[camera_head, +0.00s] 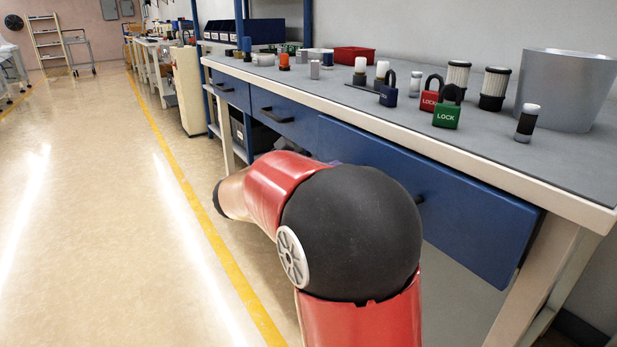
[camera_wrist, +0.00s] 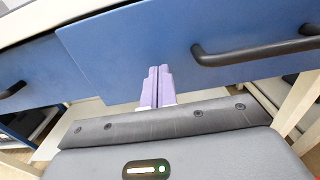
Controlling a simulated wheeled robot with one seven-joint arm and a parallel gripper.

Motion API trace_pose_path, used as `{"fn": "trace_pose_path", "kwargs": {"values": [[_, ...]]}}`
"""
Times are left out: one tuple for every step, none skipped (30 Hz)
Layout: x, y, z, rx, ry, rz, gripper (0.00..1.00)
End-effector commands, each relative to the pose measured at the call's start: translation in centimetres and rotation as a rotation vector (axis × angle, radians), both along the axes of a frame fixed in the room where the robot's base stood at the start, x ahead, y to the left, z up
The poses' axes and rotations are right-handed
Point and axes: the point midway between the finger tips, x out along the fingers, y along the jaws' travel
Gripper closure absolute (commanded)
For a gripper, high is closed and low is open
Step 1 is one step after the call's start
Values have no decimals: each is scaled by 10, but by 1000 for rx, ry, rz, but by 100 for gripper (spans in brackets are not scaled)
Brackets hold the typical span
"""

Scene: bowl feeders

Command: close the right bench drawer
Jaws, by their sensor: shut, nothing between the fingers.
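The right bench drawer (camera_head: 470,208) has a wide blue front under the grey bench top, partly hidden by my arm in the head view. Its front stands proud of the drawer to its left, so it looks partly open. In the wrist view the same drawer (camera_wrist: 130,50) fills the upper middle, with its black bar handle (camera_wrist: 255,50) to the right of my fingers. My gripper (camera_wrist: 157,68) has lilac fingers, shut together and empty. The fingertips overlap the lower part of the drawer front, left of the handle; I cannot tell whether they touch it. My gripper is hidden in the head view.
The left drawer (camera_head: 285,118) sits beside it, its handle (camera_wrist: 12,90) at the wrist view's left. Padlocks (camera_head: 447,108), cylinders and a grey bin (camera_head: 567,90) stand on the bench top (camera_head: 400,120). A bench leg (camera_head: 540,280) stands at right. The floor (camera_head: 110,200) at left is clear.

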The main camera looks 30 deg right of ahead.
Motion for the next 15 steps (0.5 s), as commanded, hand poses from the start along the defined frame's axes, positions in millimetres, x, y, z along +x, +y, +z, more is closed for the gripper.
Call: {"fn": "trace_pose_path", "kwargs": {"values": [[0,-6,0,-1,-1,-2,100],[1,-9,0,0,-1,-1,100],[1,-12,0,0,-1,0,100],[1,-13,0,0,-1,-1,100],[1,-15,0,0,-1,-1,100],[1,-16,0,0,-1,-1,100],[1,-17,0,0,-1,-1,100],[1,-17,0,0,-1,-1,100],[1,-17,0,0,-1,0,100],[1,-18,0,0,-1,0,100],[2,-17,0,0,-1,0,100],[2,-17,0,0,-1,0,100],[2,-17,0,0,-1,0,100],[2,-17,0,0,-1,0,100],[2,-17,0,0,-1,0,100]]}}
